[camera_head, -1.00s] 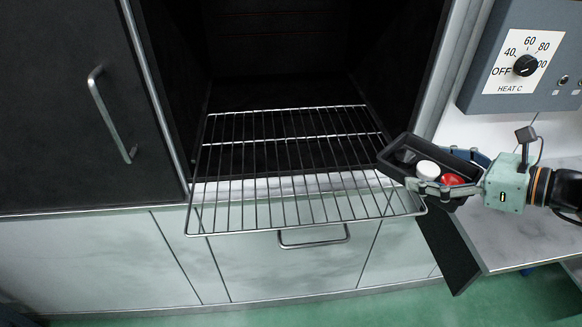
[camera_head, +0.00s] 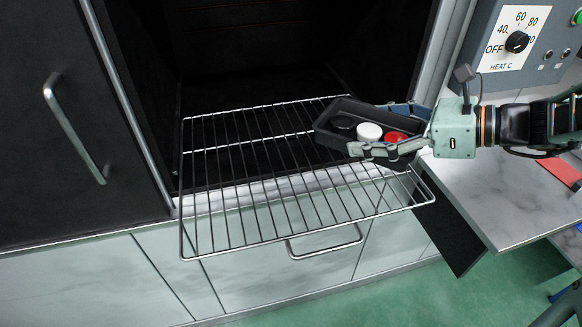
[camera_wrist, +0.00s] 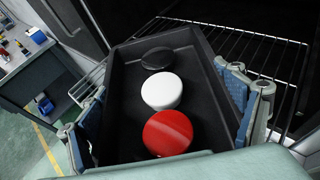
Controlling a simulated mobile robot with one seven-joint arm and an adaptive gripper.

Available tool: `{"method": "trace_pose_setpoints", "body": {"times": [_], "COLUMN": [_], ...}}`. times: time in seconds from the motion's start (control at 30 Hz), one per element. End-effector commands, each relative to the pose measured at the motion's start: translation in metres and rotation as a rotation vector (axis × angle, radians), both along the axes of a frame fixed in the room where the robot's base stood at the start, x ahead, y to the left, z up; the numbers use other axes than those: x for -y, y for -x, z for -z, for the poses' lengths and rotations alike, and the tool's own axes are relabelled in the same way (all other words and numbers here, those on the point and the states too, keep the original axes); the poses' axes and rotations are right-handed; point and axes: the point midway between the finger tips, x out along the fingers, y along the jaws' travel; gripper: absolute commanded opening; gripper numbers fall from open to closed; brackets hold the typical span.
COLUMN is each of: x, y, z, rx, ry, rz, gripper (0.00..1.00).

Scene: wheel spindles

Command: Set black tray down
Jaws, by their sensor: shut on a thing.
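The black tray (camera_head: 345,113) is held by my gripper (camera_head: 386,130) over the right part of the wire rack (camera_head: 240,160). I cannot tell whether the tray touches the rack. In the wrist view, the tray (camera_wrist: 205,108) lies between my two blue-padded fingers, which are shut on its sides. It holds a black disc (camera_wrist: 158,58), a white disc (camera_wrist: 161,91) and a red disc (camera_wrist: 168,132) in a row. The same white disc (camera_head: 369,132) and red disc (camera_head: 396,137) show in the head view.
The rack juts out of an open dark cabinet. A closed dark door with a handle (camera_head: 72,130) is at left. A heat control box (camera_head: 515,45) and a marble-topped surface (camera_head: 500,205) are at right. The rack's left and middle are clear.

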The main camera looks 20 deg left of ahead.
Motion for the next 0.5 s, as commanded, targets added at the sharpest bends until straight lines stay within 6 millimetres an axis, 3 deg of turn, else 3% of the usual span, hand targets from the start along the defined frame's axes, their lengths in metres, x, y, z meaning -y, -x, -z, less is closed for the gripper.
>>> {"method": "trace_pose_setpoints", "body": {"times": [0.17, 0.47, 0.5], "x": [-0.025, -0.095, -0.101], "y": [0.000, -0.007, -0.008], "z": [0.010, 0.043, 0.054], "rx": [-0.002, -0.004, -0.006], "ry": [-0.002, -0.002, -0.002], "rz": [-0.006, -0.007, -0.005], "gripper": [0.61, 0.61, 0.61]}}
